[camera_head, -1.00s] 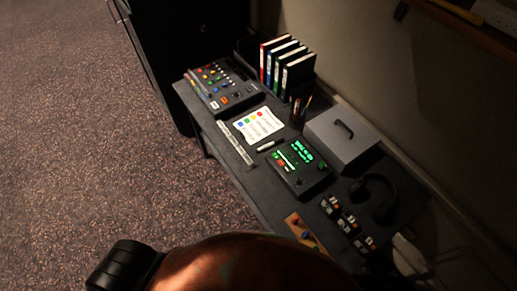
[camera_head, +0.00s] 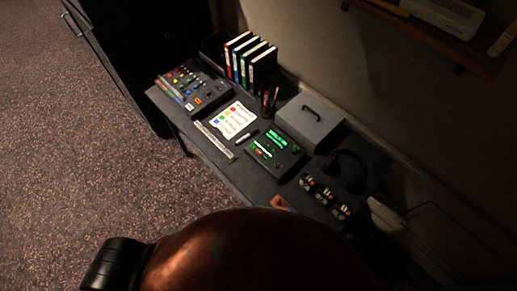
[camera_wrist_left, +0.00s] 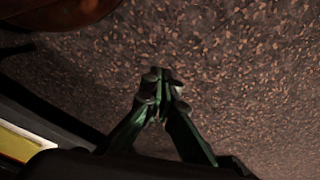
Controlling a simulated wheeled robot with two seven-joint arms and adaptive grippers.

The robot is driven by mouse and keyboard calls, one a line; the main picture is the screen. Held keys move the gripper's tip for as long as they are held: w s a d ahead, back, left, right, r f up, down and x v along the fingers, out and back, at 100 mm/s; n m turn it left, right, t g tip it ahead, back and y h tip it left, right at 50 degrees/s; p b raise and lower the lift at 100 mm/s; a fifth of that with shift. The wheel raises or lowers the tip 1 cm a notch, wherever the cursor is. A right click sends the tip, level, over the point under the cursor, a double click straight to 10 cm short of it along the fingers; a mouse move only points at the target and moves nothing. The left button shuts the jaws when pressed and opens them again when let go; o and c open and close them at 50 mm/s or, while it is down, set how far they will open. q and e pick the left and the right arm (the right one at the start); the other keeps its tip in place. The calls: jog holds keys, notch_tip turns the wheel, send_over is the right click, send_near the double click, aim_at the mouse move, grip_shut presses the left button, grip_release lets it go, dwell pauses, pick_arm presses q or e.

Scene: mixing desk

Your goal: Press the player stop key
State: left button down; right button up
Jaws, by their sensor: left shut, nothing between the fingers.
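The player appears to be the dark box with a lit green display (camera_head: 274,153) on the desk, right of centre in the head view. Small keys, one of them reddish, show on its near left part. They are too small to tell which one is the stop key. My left gripper (camera_wrist_left: 161,80) shows in the left wrist view, its dark green fingers together and empty, with speckled floor behind it. It is away from the player, which is not in the wrist view. My right gripper is not in view.
On the desk (camera_head: 228,175) are a mixer with coloured keys (camera_head: 193,84), a colour-marked sheet (camera_head: 232,119), several upright binders (camera_head: 250,60), a pen cup (camera_head: 268,103), a grey box with a handle (camera_head: 309,123), headphones (camera_head: 350,172) and a switch block (camera_head: 325,196). Open floor lies left.

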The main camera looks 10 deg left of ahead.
pick_arm(q)
jog(key=w+d+r+n+t+p, duration=0.15)
jog(key=w+r+p, duration=0.25)
jog(key=w+r, duration=0.45)
jog(key=w+d+r+m+p, duration=0.15)
jog(key=w+r+p, duration=0.35)
jog(key=r, duration=0.6)
notch_tip(320, 180, up, 36)
jog(key=r+n+t+h+p, duration=0.1)
jog(key=n+t+h+p, duration=0.3)
jog(key=p, duration=1.2)
send_over(258, 153)
jog(key=shift+f+n+t+y, duration=0.25)
jog(key=shift+n+t+y, duration=0.05)
jog(key=shift+n+t, duration=0.2)
jog(key=shift+f, duration=0.1)
notch_tip(258, 153, down, 7)
jog(key=b, duration=0.7)
jog(key=shift+f+b, duration=0.2)
jog(key=shift+b, duration=0.1)
jog(key=shift+a+f+b, duration=0.1)
jog(key=shift+f+b, duration=0.25)
jog(key=shift+f, duration=0.2)
